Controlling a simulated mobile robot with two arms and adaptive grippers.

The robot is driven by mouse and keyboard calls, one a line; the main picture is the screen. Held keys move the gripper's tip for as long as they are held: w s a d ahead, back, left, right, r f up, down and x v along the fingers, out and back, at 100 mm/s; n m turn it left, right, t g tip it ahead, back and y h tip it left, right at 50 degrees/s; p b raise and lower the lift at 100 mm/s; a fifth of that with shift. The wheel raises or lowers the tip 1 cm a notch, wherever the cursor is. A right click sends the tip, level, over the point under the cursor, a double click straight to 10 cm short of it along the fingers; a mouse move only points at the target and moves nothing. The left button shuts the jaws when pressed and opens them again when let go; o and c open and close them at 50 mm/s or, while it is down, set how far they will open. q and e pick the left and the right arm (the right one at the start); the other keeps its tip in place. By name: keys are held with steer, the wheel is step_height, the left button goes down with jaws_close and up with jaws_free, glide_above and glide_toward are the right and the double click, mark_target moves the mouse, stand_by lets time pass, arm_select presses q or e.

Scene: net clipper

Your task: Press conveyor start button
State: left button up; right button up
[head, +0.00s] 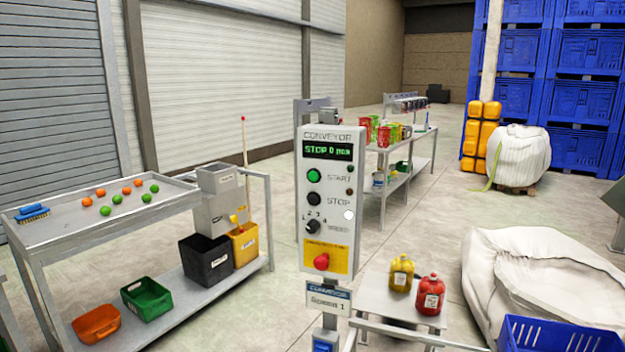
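The conveyor control panel (327,200) stands upright on a post in the middle of the head view, facing me. Its green start button (313,175) sits at the upper left of the panel, beside the word START. A black stop button (314,200) is below it, then a black speed knob (312,226) and a red button on a yellow plate (321,262). The display (328,150) reads STOP and a 0 in green. A sign under the panel reads Speed 1. Neither of my grippers shows in the head view.
A metal table (75,235) with orange and green balls and a blue brush stands at left, bins on its lower shelf. A small stand (375,297) with yellow and red jugs is right of the panel. White sacks (540,275) and a blue crate (560,335) lie at right.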

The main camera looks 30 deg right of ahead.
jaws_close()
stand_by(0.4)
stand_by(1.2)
